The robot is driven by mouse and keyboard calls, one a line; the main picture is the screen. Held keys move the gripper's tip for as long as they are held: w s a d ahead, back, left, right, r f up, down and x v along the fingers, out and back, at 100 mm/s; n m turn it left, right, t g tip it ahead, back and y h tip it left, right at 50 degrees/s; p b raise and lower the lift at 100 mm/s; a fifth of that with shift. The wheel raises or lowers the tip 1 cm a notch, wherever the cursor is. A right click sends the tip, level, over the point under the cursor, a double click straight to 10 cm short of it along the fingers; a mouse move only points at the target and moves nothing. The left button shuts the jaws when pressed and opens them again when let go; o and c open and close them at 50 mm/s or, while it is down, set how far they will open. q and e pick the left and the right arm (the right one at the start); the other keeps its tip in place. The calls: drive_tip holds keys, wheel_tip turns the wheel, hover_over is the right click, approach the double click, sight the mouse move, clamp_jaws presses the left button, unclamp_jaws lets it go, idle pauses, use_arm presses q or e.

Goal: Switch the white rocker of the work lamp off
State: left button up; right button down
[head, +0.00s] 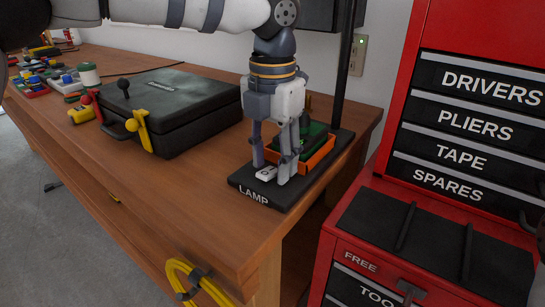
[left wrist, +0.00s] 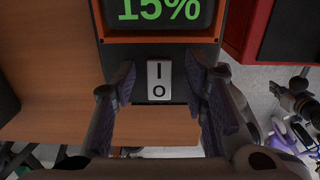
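The white rocker (head: 266,173) sits on the black lamp base (head: 262,199) marked LAMP, at the right end of the workbench. In the left wrist view the rocker (left wrist: 158,79) is marked I and O, with the O end nearer the bottom of the picture. My left gripper (head: 272,173) points down over the rocker. Its fingers (left wrist: 163,90) are apart, one on each side of the rocker, with nothing between them that I can see held. I cannot tell whether a finger touches the rocker.
An orange-framed display (left wrist: 160,38) reading 15% stands behind the rocker. The lamp's black post (head: 345,65) rises at the back. A black case (head: 185,105) lies to the left. A red tool cabinet (head: 405,190) stands close on the right.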

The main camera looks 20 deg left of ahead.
use_arm(q)
drive_tip(key=shift+f, duration=0.15)
drive_tip(key=shift+c, duration=0.2)
clamp_jaws()
drive_tip(key=shift+s+a+r+t+h+p, duration=0.1)
drive_tip(key=shift+s+r+t+h+p, duration=0.2)
drive_tip(key=shift+r+t+p, duration=0.5)
drive_tip(key=shift+w+f+t, duration=0.1)
drive_tip(key=shift+f+t, duration=0.3)
drive_tip(key=shift+f, duration=0.2)
drive_tip(key=shift+s+a+t+h, duration=0.15)
drive_tip(key=shift+s+t+h, duration=0.2)
drive_tip(key=shift+t, duration=0.55)
drive_tip(key=shift+h, duration=0.25)
use_arm(e)
drive_tip(key=shift+w+r+t, duration=0.3)
drive_tip(key=shift+w+r, duration=0.4)
drive_tip(key=shift+w, duration=0.1)
